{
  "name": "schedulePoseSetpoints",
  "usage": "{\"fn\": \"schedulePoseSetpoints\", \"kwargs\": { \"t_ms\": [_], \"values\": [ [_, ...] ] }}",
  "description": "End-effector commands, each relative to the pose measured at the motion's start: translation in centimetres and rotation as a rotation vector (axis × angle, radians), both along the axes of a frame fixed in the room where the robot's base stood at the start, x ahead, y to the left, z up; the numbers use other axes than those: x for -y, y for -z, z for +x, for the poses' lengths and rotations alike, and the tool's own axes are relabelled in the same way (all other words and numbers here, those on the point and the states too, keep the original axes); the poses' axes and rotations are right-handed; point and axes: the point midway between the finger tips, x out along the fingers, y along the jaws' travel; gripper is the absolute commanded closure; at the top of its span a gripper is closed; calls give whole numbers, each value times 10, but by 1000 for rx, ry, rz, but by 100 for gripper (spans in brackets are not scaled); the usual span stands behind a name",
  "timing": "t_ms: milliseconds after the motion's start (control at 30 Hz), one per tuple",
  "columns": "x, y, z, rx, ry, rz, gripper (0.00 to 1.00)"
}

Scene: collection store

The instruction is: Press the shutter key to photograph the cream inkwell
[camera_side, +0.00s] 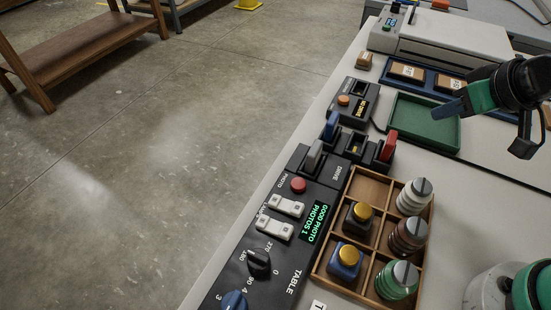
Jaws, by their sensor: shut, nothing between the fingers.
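A round red key (298,185) sits beside the word PHOTO on the black control panel (281,209). The panel's small display (315,221) reads GOOD PHOTO, PHOTOS 1 in green. A cream or white jar with a grey lid (408,205), which looks like the cream inkwell, stands in the back right compartment of a wooden tray (372,169). My gripper (452,109) is at the upper right above the green tray, shut and empty, well away from the red key.
The wooden tray also holds blue, dark, brown and green jars. Colored levers (387,147) stand behind the panel, with white switches (285,205) and a black dial (259,261) on it. A green tray (407,112) lies empty. A device with an orange button (343,100) stands left of it.

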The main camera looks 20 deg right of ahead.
Motion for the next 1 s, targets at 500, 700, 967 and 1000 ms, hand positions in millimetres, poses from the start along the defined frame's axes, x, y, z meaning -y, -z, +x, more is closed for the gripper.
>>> {"fn": "schedulePoseSetpoints", "kwargs": {
  "t_ms": [500,700,967,1000],
  "values": [
    [-6,-1,3,3,-12,16,100],
    [-57,-3,22,13,-94,157,100],
    [-153,0,35,-24,-219,413,100],
    [-164,1,34,-32,-232,440,100]
  ]
}}
